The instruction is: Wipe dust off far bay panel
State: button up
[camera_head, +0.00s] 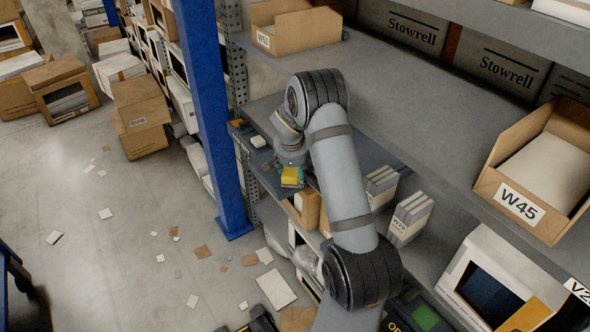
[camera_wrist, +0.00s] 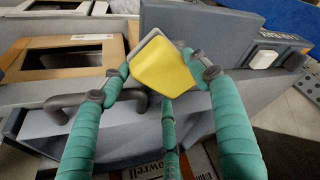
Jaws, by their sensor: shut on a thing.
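My gripper (camera_head: 293,166) is shut on a yellow block (camera_head: 290,177), which looks like a sponge. In the wrist view my gripper (camera_wrist: 158,72) has teal fingers on both sides of the yellow block (camera_wrist: 167,68), which has a grey backing. A blue-grey panel (camera_wrist: 95,138) with a dark curved handle (camera_wrist: 78,102) lies beyond and below the fingers. I cannot tell whether the block touches any surface. I cannot make out dust, nor which surface is the far bay panel.
A blue upright (camera_head: 212,110) stands left of my arm. Grey-white boxes (camera_head: 410,218) stand on the shelf at right. Carton W45 (camera_head: 540,165) is at right. Scraps litter the floor (camera_head: 120,240).

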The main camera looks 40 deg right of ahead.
jog(key=shift+f+b, duration=1.05)
jog(key=shift+b, duration=0.2)
dwell(0.4)
jog(key=shift+r, duration=0.1)
